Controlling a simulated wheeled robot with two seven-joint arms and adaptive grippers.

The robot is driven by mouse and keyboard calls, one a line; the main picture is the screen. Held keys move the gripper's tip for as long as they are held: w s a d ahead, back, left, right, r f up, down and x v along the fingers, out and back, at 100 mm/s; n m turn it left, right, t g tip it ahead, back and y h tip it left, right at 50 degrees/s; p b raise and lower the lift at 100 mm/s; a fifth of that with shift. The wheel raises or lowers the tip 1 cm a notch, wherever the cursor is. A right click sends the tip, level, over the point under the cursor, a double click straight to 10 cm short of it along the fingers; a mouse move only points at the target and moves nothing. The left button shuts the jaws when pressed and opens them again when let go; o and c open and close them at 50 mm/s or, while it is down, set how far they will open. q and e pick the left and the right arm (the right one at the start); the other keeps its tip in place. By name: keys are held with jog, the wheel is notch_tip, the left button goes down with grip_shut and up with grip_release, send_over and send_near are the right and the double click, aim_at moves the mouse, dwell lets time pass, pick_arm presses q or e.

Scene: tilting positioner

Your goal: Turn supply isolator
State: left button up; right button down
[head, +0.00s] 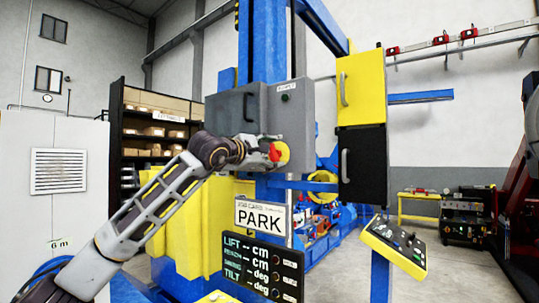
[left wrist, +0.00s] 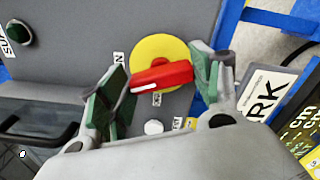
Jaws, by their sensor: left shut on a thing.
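The supply isolator is a red handle (left wrist: 162,76) on a round yellow plate (left wrist: 158,50), fixed to a grey box (head: 293,108). In the head view the yellow plate (head: 284,152) shows at the box's lower part, with my left gripper (head: 270,153) against it. In the left wrist view my left gripper (left wrist: 161,80) has its green-padded fingers on either end of the red handle, shut on it. The handle lies nearly level in that view, with a white mark at its left end. A label partly reading "N" is beside the plate. My right gripper is out of view.
A dark green button (left wrist: 18,32) sits on the same box, beside a partly cut-off label. A PARK sign (head: 260,216) and a black display (head: 262,264) are below. A yellow and black cabinet (head: 361,88) stands right; a control panel (head: 395,246) is lower right.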

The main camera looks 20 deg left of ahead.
pick_arm(q)
jog(key=shift+f+m, duration=0.15)
jog(key=shift+m, duration=2.15)
jog(key=o, duration=1)
jog(key=shift+s, duration=0.15)
jog(key=shift+v, duration=5.85)
